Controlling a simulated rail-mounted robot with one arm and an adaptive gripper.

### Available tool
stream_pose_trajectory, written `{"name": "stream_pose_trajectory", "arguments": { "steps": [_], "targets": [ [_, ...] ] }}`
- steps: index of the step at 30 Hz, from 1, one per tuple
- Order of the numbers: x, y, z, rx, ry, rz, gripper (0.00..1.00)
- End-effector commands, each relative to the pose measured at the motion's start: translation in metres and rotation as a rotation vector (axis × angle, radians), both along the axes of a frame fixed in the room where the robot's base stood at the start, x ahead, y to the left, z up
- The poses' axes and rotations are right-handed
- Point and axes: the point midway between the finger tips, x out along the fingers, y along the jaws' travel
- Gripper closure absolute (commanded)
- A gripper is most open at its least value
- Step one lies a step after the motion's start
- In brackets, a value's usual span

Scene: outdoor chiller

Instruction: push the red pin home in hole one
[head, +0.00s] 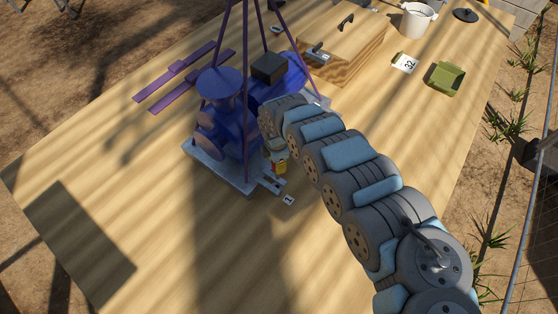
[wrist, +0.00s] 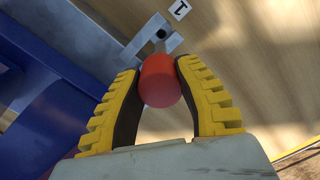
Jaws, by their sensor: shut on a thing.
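The red pin (wrist: 158,80) is held between the two yellow-and-black fingers of my gripper (wrist: 160,85) in the wrist view. Its red head faces the camera, and a thin grey shank (wrist: 159,46) shows beyond it toward a grey metal bracket (wrist: 150,38). A dark round hole (wrist: 137,37) shows in the bracket beside the shank. I cannot tell how deep the shank sits. A white label marked 1 (wrist: 180,9) lies just past the bracket. In the head view my gripper (head: 277,166) is low at the right corner of the blue machine's base, near the label (head: 289,200).
The blue machine (head: 221,114) with purple struts stands close left of my gripper. Purple bars (head: 185,75) lie behind it. A wooden box (head: 343,44), a white pot (head: 417,20), a green tray (head: 446,79) and a label 32 (head: 405,63) are farther back.

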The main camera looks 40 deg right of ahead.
Motion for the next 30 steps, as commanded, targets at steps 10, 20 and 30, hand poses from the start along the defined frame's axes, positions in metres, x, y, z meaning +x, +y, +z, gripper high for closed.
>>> {"name": "stream_pose_trajectory", "arguments": {
  "steps": [10,20,30],
  "targets": [
    [0.0,0.0,0.003,0.004,-0.002,-0.003,1.0],
    [-0.001,0.001,-0.032,0.01,-0.001,-0.004,1.0],
    [0.0,0.001,-0.056,0.01,-0.003,-0.003,1.0]
  ]
}}
